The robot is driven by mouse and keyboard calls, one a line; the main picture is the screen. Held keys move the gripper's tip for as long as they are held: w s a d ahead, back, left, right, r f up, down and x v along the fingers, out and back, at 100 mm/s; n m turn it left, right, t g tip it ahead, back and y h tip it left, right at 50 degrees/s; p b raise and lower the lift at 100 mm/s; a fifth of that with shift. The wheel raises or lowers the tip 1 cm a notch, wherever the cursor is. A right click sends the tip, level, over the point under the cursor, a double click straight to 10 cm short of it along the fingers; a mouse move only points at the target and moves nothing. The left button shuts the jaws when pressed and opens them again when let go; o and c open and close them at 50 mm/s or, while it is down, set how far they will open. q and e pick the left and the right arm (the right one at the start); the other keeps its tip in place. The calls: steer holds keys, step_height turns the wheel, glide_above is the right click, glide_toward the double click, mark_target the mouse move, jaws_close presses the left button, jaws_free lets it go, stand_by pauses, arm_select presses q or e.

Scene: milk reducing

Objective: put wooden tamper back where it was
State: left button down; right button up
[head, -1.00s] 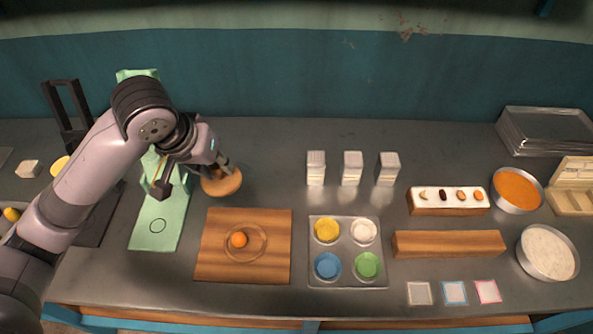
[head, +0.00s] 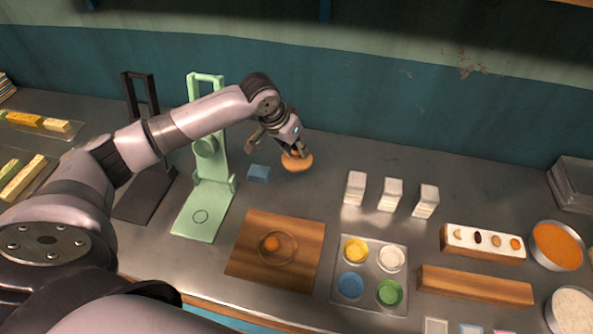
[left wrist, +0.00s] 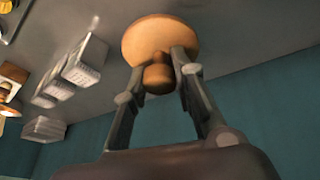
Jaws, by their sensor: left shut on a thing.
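The wooden tamper (head: 298,164) has a round, flat, light-brown base and a knobbed handle. My left gripper (head: 297,150) is shut on its handle from above, near the back of the counter. In the left wrist view the two fingers (left wrist: 157,72) stand either side of the knob, and the tamper's disc (left wrist: 160,36) shows beyond them. The disc is at or close to the counter top; I cannot tell whether it touches. A small blue block (head: 259,173) lies just left of the tamper. My right gripper is not in view.
A green press stand (head: 205,190) and a dark stand (head: 147,190) are to the left. A wooden board with an orange ball (head: 272,244) is in front. Three white cartons (head: 391,195) stand to the right, with a paint tray (head: 370,312) nearer. Counter around the tamper is fairly clear.

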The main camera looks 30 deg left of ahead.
mark_target(288, 162)
arm_select(q)
step_height(288, 162, down, 10)
steer(key=shift+r+p, duration=0.1)
steer(key=shift+p, duration=0.65)
steer(key=shift+f, duration=0.2)
steer(key=shift+f, duration=0.15)
steer(key=c, duration=1.3)
jaws_free()
steer(key=shift+r, duration=0.25)
steer(key=b+v, duration=0.2)
steer(key=v, duration=1)
steer(key=shift+b, duration=0.3)
